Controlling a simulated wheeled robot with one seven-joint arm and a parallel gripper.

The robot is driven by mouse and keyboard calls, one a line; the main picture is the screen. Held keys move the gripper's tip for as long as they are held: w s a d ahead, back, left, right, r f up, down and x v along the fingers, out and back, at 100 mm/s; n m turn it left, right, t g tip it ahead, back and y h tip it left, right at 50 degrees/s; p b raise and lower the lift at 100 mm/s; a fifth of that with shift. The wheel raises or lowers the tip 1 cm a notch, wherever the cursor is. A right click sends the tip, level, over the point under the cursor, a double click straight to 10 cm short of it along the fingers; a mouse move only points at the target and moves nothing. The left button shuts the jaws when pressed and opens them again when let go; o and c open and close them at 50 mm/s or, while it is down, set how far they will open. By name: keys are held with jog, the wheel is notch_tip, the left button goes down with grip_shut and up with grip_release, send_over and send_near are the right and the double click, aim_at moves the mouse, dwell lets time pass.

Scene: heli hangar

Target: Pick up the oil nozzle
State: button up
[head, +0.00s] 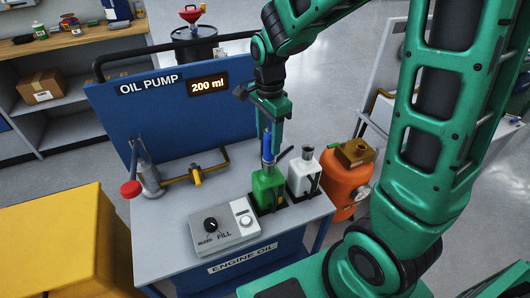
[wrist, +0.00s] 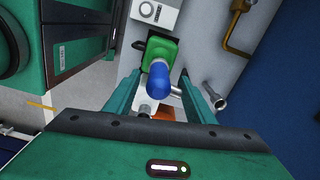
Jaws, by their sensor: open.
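The oil nozzle, by its look, is the upright blue-handled piece (head: 267,146) standing in the top of the green bottle (head: 268,188) on the oil pump bench. In the wrist view its rounded blue end (wrist: 158,80) lies between my fingers, with the green bottle (wrist: 160,48) behind it. My gripper (head: 266,135) points down above the bottle and is open. Its fingers (wrist: 160,82) lie on either side of the blue end, with gaps visible. The nozzle's lower part is hidden in the bottle.
A white bottle (head: 303,174) stands close right of the green one, and an orange container (head: 347,190) is beyond it. The fill control box (head: 225,230), brass pipe (head: 196,174) and blue back panel (head: 170,115) surround the bench. A metal tube (wrist: 213,97) is near my right finger.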

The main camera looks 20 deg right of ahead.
aim_at(269, 148)
notch_tip(269, 148, down, 4)
jog(key=shift+d+f, duration=0.15)
jog(key=shift+f, duration=0.1)
grip_shut()
jog(key=shift+r, duration=0.1)
